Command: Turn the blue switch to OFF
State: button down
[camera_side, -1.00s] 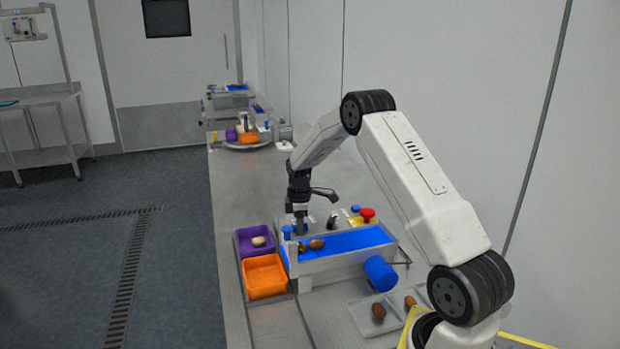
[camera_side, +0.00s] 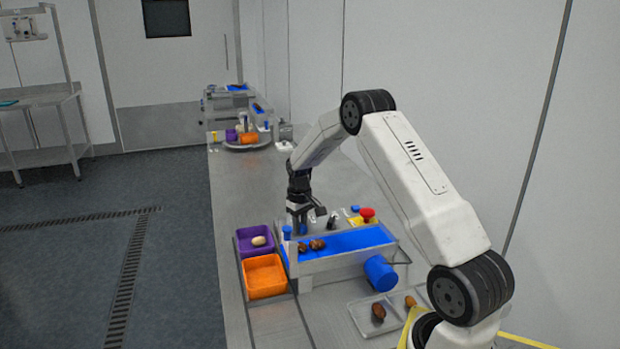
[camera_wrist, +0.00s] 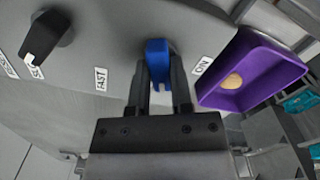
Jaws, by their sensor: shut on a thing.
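The blue switch (camera_wrist: 157,52) stands on the grey control panel in the wrist view. My gripper (camera_wrist: 160,78) is shut on it, one finger on each side. An ON label (camera_wrist: 202,66) lies to the right of the switch. No OFF label shows, and I cannot tell which setting the switch points to.
A black knob (camera_wrist: 45,33) and a FAST label (camera_wrist: 101,79) are left of the switch. A purple bin (camera_side: 246,250) and an orange bin (camera_side: 264,292) stand left of the blue belt (camera_side: 350,241), which carries brown dates. A red button (camera_side: 367,214) is to the right.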

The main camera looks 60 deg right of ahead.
jog(key=m, duration=0.5)
dwell(0.4)
jog(key=c, duration=0.5)
grip_release()
jog(key=shift+r, duration=0.1)
jog(key=shift+r, duration=3.85)
